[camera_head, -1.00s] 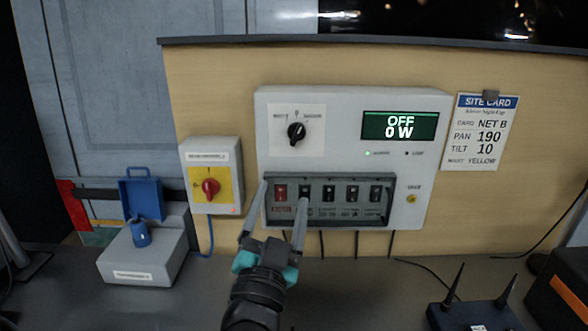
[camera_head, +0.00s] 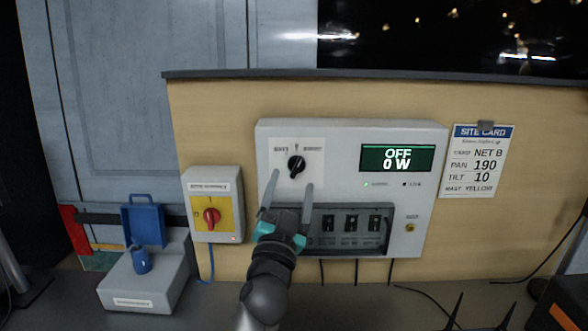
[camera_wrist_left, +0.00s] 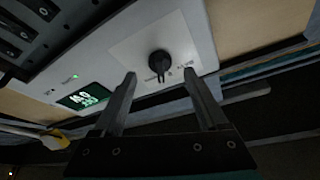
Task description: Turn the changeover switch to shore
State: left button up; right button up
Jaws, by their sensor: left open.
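The changeover switch (camera_head: 296,167) is a black rotary knob on a pale plate, at the upper left of the white power panel (camera_head: 345,139). It also shows in the left wrist view (camera_wrist_left: 159,62), beyond and between the fingertips. Its pointer direction is hard to read; the plate's labels are blurred. My left gripper (camera_head: 288,186) is open and empty, with its two fingers pointing up just below the knob, apart from it. In the left wrist view the fingers (camera_wrist_left: 160,80) stand either side of the knob's line. My right gripper is in neither view.
The panel display (camera_head: 397,158) reads OFF, 0 W. A row of breakers (camera_head: 350,224) is below, partly behind my gripper. A red rotary switch on a yellow plate (camera_head: 212,216) is at left. A grey box with an open blue cover (camera_head: 146,222) stands lower left.

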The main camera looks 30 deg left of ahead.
aim_at(295, 173)
pick_arm(q)
jog(key=shift+x, duration=1.75)
grip_shut()
